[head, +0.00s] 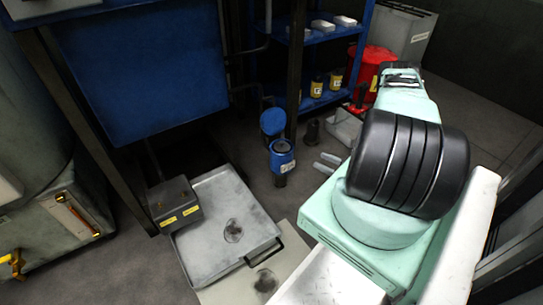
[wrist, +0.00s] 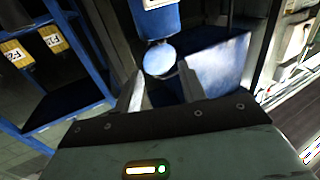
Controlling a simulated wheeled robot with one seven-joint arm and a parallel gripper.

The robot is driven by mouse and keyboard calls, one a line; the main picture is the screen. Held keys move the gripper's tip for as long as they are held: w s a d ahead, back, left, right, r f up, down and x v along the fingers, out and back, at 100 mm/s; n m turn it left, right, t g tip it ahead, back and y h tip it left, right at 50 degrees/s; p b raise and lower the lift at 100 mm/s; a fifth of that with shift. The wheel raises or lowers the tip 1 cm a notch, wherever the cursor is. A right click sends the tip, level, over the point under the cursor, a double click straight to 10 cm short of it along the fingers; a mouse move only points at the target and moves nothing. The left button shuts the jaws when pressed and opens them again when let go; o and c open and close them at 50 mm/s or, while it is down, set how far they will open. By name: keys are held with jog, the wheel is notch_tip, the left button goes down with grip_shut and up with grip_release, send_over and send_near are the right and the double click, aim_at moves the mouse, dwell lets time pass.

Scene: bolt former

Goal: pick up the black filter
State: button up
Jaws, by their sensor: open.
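I cannot surely tell which dark part is the black filter. A small dark upright cylinder (head: 312,130) stands behind and right of a blue housing (head: 282,158) in the head view.
A blue shelf (head: 310,37) at the back holds dark canisters (head: 336,80) with yellow labels. A red bin (head: 377,65) stands right of it. A grey tray (head: 205,225) and a dark labelled box (head: 174,203) are at lower left. A blue tank (head: 140,70) is above.

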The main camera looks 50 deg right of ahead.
jog(key=b, duration=0.5)
send_near(284, 144)
jog(key=w, duration=0.3)
jog(key=w+f, duration=0.1)
jog(key=w, duration=0.1)
jog(key=shift+a, duration=0.2)
jog(key=w+b, duration=0.1)
jog(key=w, duration=0.1)
jog(key=w+b, duration=0.1)
jog(key=w, duration=0.1)
jog(key=w+a+r+b, duration=0.1)
jog(key=w+b, duration=0.1)
jog(key=shift+a, duration=0.1)
grip_shut()
